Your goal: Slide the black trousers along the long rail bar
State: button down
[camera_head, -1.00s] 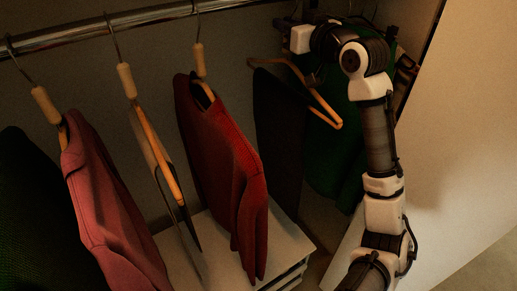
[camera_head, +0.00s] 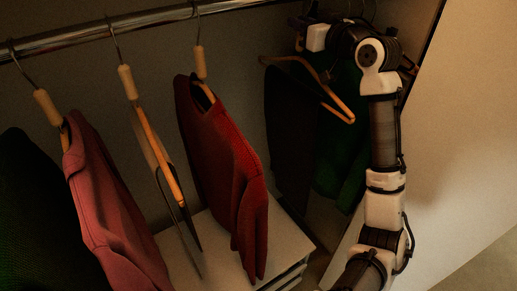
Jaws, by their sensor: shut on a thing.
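The black trousers (camera_head: 291,135) hang from a wooden hanger (camera_head: 342,108) at the right part of the closet. The long rail bar (camera_head: 75,37) is a shiny metal tube along the top of the picture. My gripper (camera_head: 298,22) is at the top, by the rail and just above the trousers' hanger. It is shut on the top of this hanger, though its fingertips are small and dark and the hook is mostly hidden by my wrist.
A green garment (camera_head: 341,150) hangs close behind and right of the trousers. A red sweater (camera_head: 222,160), a hanger with a thin item (camera_head: 155,150), a pink garment (camera_head: 105,205) and a dark green one (camera_head: 35,215) hang to the left. A white drawer unit (camera_head: 285,240) stands below.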

jog(key=shift+w+d+p, duration=0.25)
jog(key=shift+w+d, duration=0.4)
jog(key=shift+d, duration=0.25)
jog(key=shift+w+d+p, duration=0.2)
jog(key=shift+w+d, duration=0.45)
jog(key=shift+d, duration=0.25)
jog(key=c, duration=1.3)
grip_release()
jog(key=shift+o, duration=0.2)
jog(key=shift+f, duration=0.1)
jog(key=b+v, duration=0.5)
jog(key=v, duration=0.9)
